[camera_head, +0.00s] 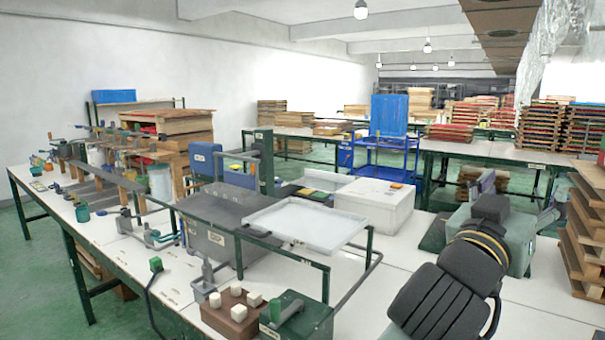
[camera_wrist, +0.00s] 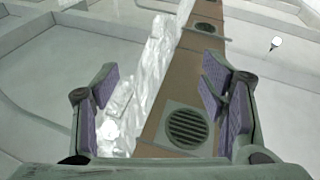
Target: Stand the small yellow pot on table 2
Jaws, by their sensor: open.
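My gripper (camera_wrist: 162,88) is open and empty in the wrist view, with purple pads on its fingers. It points up at the ceiling, away from the tables. The table labels are too small to read, so I cannot tell which is table 2.
A white tray (camera_head: 305,221) on a green frame and a white box (camera_head: 374,201) stand mid-table. A teal cup (camera_head: 82,213) stands at the left. A blue cart (camera_head: 386,154) is behind. Stacked boards (camera_head: 590,220) line the right. Green floor (camera_head: 30,240) shows at the left.

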